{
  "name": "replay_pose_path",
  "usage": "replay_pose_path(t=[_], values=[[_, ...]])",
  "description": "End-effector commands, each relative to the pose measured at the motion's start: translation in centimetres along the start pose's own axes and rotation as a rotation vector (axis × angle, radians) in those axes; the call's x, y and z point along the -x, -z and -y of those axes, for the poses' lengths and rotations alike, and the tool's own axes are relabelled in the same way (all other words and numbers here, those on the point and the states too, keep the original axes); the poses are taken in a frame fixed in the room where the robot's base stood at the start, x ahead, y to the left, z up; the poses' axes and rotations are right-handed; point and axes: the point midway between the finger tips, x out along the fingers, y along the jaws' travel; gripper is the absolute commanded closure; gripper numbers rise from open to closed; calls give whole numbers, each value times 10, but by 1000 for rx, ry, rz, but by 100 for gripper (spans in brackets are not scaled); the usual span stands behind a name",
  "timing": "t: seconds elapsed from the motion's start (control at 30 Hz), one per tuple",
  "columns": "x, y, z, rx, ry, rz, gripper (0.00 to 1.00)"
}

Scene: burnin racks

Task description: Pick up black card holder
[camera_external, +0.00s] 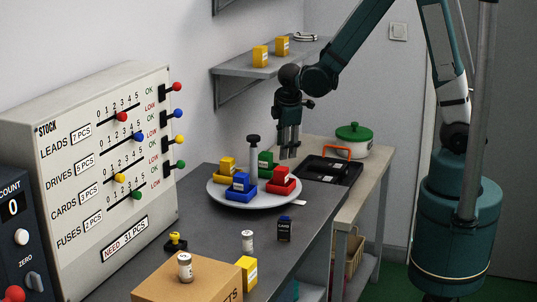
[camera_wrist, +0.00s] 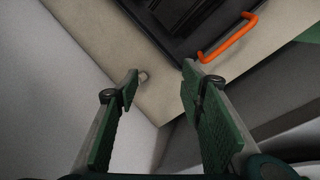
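A black, flat tray-like piece (camera_external: 318,170) with an orange handle lies at the far end, right of the gripper. It also shows at the top of the wrist view (camera_wrist: 215,25), beyond the fingertips. A small dark block (camera_external: 284,229) with a pale label stands near the table's right edge. I cannot tell which of these is the card holder.
A round plate (camera_external: 215,196) holds colored bins with small blocks and a grey post. A white pot (camera_external: 353,147) with a green lid stands behind the black piece. A cardboard box (camera_external: 165,287), a yellow block (camera_external: 247,270) and a stock panel (camera_external: 70,185) are nearer. A shelf (camera_external: 235,70) hangs on the wall.

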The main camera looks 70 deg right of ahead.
Motion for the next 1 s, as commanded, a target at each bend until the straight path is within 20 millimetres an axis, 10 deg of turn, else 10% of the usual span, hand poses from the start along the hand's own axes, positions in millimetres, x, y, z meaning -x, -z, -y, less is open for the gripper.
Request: replay_pose_path(t=[0.37,1.0], values=[[98,5,63,158,22,119,61],[227,48,168,-51,-10,270,61]])
